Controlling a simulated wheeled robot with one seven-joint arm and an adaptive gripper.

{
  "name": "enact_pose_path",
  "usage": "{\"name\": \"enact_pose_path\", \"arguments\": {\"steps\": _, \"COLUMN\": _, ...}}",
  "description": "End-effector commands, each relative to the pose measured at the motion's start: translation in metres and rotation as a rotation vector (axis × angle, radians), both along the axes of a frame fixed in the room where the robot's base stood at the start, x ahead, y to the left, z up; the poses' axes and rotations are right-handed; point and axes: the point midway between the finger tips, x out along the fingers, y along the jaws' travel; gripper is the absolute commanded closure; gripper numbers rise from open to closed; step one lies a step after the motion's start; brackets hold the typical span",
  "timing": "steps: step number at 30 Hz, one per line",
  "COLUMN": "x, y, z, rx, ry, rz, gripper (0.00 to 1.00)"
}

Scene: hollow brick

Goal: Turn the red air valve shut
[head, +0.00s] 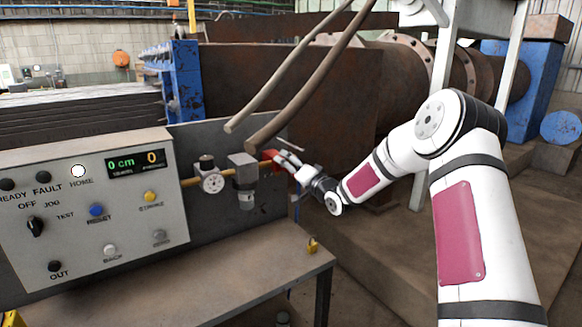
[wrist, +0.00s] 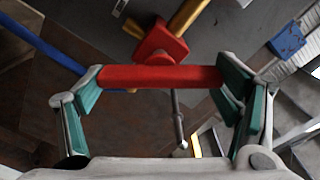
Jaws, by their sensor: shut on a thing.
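The red air valve shows in the wrist view as a square red body with a long red handle (wrist: 160,77) lying crosswise between my fingers. The body sits on a brass pipe (wrist: 193,18). My gripper (wrist: 160,88) is shut on the red handle, with a green-padded finger at each end of it. In the head view the red valve (head: 270,155) is small and partly hidden by my gripper (head: 284,160), at the right end of the pipe line. A thin metal rod with a rounded tip hangs below the handle in the wrist view (wrist: 178,120).
A control panel (head: 100,205) with knobs, buttons and a green display stands at the left. A gauge (head: 212,183) and a grey filter unit (head: 244,175) sit left of the valve. Two brown hoses (head: 310,90) slant above it. The bench top (head: 200,285) below is mostly clear.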

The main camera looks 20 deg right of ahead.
Motion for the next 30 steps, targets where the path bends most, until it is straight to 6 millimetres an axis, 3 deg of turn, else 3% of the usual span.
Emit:
{"name": "enact_pose_path", "arguments": {"steps": 15, "x": -0.0005, "y": -0.0012, "z": -0.0037, "rx": 0.442, "ry": 0.108, "rz": 0.000, "gripper": 0.45}}
{"name": "enact_pose_path", "arguments": {"steps": 30, "x": -0.0001, "y": -0.0007, "z": -0.0047, "rx": 0.635, "ry": 0.156, "rz": 0.000, "gripper": 0.45}}
